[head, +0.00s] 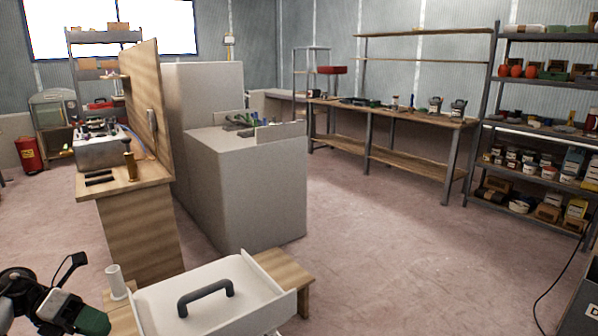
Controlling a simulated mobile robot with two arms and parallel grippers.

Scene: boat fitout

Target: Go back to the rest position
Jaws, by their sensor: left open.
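My left gripper (84,291) is in the lower left corner of the head view. Its black fingers are spread apart, and nothing shows held between them. A dark green part shows at its lower side. A small white cylinder (116,282) stands just right of the gripper, on a wooden surface. I cannot tell whether they touch. My right gripper is out of view.
A white tray-like box (215,309) with a dark handle (205,297) is close in front. Beyond it stand a wooden counter (138,228) and a grey cabinet block (262,195). A workbench (400,115) and loaded shelves (541,130) line the back right.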

